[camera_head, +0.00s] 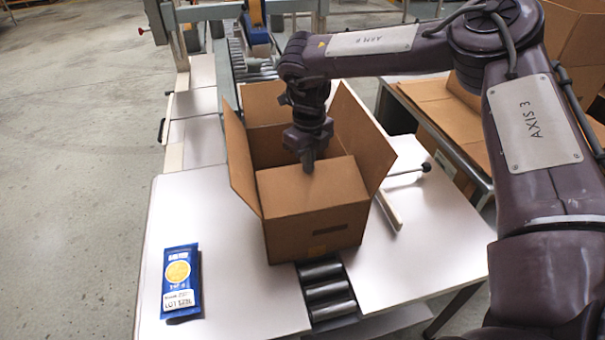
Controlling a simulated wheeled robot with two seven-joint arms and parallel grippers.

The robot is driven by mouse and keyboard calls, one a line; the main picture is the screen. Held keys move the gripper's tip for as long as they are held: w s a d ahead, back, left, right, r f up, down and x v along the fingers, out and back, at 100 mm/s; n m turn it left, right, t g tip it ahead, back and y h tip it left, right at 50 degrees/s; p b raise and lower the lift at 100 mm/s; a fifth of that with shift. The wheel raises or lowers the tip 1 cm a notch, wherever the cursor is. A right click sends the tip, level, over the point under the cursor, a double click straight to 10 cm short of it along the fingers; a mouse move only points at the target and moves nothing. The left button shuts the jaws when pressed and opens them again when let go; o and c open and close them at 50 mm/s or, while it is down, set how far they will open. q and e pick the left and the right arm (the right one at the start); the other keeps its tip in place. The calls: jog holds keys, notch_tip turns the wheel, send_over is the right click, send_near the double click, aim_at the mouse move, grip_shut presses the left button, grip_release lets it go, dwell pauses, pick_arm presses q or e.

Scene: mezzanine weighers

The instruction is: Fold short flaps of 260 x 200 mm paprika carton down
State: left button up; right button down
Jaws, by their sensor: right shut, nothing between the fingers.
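The brown paprika carton (318,235) stands on the packing bench with its printed front facing me. Its near flap (312,188) lies folded inward over the near part of the opening. Its far flap (266,103) stands up. The left side flap (240,160) and the right side flap (362,138) stand up, leaning outward. My right gripper (308,167) is shut and empty, pointing down at the far edge of the near flap; it looks to be touching it. The gripper and wrist hide part of the opening, so the contents cannot be seen. My left gripper is out of view.
A blue pouch (181,282) lies on the white bench top (225,290) at left. Rollers (326,290) run under the carton. Flat cardboard (440,105) lies on a side table at right.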

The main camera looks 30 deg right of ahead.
jog(key=shift+w+f, duration=0.35)
jog(key=shift+f, duration=0.4)
jog(key=shift+b, duration=0.3)
jog(key=shift+f+b, duration=0.45)
jog(key=shift+f, duration=0.15)
notch_tip(320, 180, up, 9)
jog(key=p, duration=0.7)
jog(key=shift+r, duration=0.15)
